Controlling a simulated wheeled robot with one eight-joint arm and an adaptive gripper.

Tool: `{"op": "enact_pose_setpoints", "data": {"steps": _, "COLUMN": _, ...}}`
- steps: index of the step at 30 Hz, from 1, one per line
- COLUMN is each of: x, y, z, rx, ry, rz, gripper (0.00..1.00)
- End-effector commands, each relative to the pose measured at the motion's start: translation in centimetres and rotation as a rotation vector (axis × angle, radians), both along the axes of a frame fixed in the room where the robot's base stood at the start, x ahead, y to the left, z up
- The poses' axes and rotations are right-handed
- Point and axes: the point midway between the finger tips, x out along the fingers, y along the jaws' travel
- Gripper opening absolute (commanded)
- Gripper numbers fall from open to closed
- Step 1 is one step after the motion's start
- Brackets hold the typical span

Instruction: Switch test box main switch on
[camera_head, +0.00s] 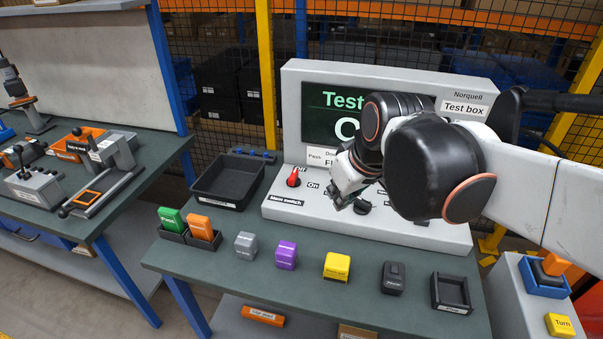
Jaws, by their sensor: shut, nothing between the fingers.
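The test box (390,70) is a light grey console with a dark green screen (325,100) at the back of the bench. Green screen text starting "Test" is partly hidden by my arm. The main switch (293,178) is a red knob at the left of its sloped panel, with "Off" above it and "On" to its right. Which mark the knob points at is too small to tell. My gripper (340,199) is shut and empty over the panel, right of the red knob and apart from it. A black knob (362,207) shows beside the fingers.
A black tray (228,180) stands left of the box. Green (171,219), orange (201,227), grey (246,243), purple (286,254), yellow (337,266) and black (393,277) blocks line the bench front. My arm hides the panel's right part.

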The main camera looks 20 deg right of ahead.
Motion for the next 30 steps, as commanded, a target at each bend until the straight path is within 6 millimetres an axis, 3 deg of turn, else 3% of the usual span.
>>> {"op": "enact_pose_setpoints", "data": {"steps": 8, "x": 6.0, "y": -1.0, "z": 0.7, "rx": -0.021, "ry": 0.063, "rz": 0.146, "gripper": 0.0}}
{"op": "enact_pose_setpoints", "data": {"steps": 16, "x": 11.9, "y": -2.4, "z": 0.0, "rx": -0.031, "ry": 0.1, "rz": 0.296, "gripper": 0.0}}
{"op": "enact_pose_setpoints", "data": {"steps": 30, "x": 21.6, "y": -5.7, "z": -4.7, "rx": -0.025, "ry": 0.13, "rz": 0.569, "gripper": 0.0}}
